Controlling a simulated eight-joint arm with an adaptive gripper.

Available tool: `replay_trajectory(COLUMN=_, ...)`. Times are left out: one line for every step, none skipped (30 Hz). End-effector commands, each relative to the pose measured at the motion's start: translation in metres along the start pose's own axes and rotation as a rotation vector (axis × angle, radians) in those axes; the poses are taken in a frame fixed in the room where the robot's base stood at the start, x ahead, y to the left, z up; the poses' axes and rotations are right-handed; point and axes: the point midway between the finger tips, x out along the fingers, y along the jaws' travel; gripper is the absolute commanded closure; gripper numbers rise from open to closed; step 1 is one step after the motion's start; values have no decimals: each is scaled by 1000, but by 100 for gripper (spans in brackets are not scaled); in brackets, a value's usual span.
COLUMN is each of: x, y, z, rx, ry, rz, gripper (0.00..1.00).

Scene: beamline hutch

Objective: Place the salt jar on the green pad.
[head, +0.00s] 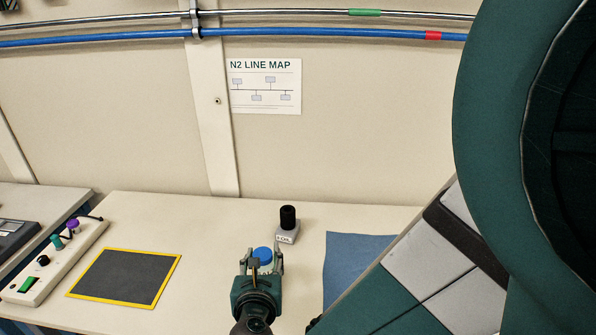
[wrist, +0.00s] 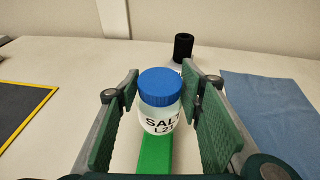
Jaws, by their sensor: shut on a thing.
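The salt jar (wrist: 160,100) is a clear jar with white contents, a blue lid and a label reading "SALT" with a second line below. It is upright between the two green-padded fingers of my gripper (wrist: 160,95), which is shut on it. In the head view the blue lid (head: 263,254) shows between the fingertips of my gripper (head: 264,261). A bright green strip, apparently the green pad (wrist: 155,155), shows below and in front of the jar in the wrist view. I cannot tell whether the jar touches it. My gripper hides the pad in the head view.
A black-topped grey block (head: 287,226) with a label stands just behind the jar. A yellow-edged dark mat (head: 125,277) lies left, beside a control box (head: 50,262) with knobs. A blue cloth (head: 350,258) lies right. The bench (head: 190,220) between mat and gripper is clear.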

Motion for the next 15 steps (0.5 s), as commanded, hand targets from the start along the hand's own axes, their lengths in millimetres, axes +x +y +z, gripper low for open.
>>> replay_trajectory(x=0, y=0, z=0, rx=0, ry=0, rz=0, gripper=80)
replay_trajectory(x=0, y=0, z=0, rx=0, ry=0, rz=0, gripper=80)
replay_trajectory(x=0, y=0, z=0, rx=0, ry=0, rz=0, gripper=80)
replay_trajectory(x=0, y=0, z=0, rx=0, ry=0, rz=0, gripper=80)
replay_trajectory(x=0, y=0, z=0, rx=0, ry=0, rz=0, gripper=80)
replay_trajectory(x=0, y=0, z=0, rx=0, ry=0, rz=0, gripper=80)
replay_trajectory(x=0, y=0, z=0, rx=0, ry=0, rz=0, gripper=80)
replay_trajectory(x=0, y=0, z=0, rx=0, ry=0, rz=0, gripper=80)
replay_trajectory(x=0, y=0, z=0, rx=0, ry=0, rz=0, gripper=80)
replay_trajectory(x=0, y=0, z=-1, rx=0, ry=0, rz=0, gripper=80)
replay_trajectory(x=1, y=0, z=-2, rx=0, ry=0, rz=0, gripper=80)
replay_trajectory(x=1, y=0, z=-3, rx=0, ry=0, rz=0, gripper=80)
replay_trajectory(x=2, y=0, z=-5, rx=0, ry=0, rz=0, gripper=80)
replay_trajectory(x=2, y=0, z=-7, rx=0, ry=0, rz=0, gripper=80)
replay_trajectory(x=3, y=0, z=-10, rx=0, ry=0, rz=0, gripper=80)
